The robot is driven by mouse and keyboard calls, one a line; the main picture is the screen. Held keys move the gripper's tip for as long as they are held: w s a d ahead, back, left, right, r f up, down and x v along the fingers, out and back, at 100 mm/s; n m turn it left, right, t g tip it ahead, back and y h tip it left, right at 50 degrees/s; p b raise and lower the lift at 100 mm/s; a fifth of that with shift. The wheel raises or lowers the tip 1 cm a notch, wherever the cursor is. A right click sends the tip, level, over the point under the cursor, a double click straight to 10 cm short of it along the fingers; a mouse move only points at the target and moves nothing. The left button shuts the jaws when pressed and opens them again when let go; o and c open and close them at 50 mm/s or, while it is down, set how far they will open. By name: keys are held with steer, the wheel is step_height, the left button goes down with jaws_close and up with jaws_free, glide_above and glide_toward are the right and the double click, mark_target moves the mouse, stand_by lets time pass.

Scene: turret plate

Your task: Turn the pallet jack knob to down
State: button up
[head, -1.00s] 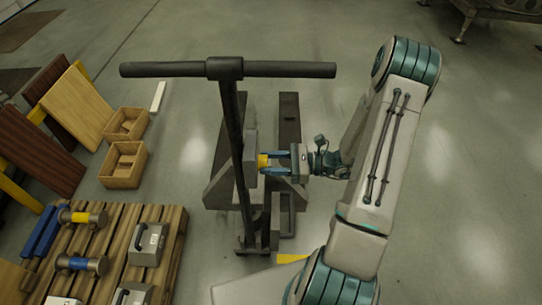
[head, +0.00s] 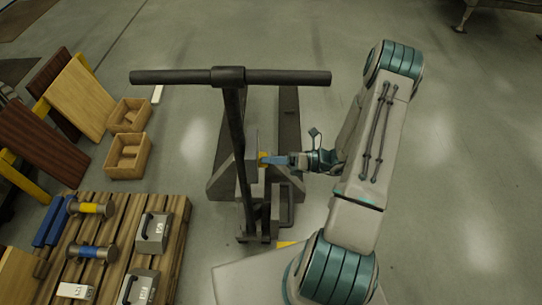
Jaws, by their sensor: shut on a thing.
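The dark grey pallet jack (head: 230,185) stands upright on the floor in the middle of the head view, with a long T-shaped handle (head: 285,77) on top. The fingers now look edge-on, one over the other. The knob is mostly hidden by the fingers, so its pointing direction cannot be read.
Two wooden bins (head: 127,156) and leaning boards (head: 78,100) stand at left. The jack's handle shaft rises close to my gripper. The floor to the right is open.

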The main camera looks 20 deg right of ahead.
steer(key=shift+m, duration=0.6)
steer(key=shift+p, duration=0.3)
steer(key=o, duration=1)
steer(key=shift+d, duration=0.1)
steer(key=b+v, duration=0.3)
steer(key=v, duration=1)
steer(key=shift+s+d, duration=0.15)
steer(key=shift+d, duration=0.2)
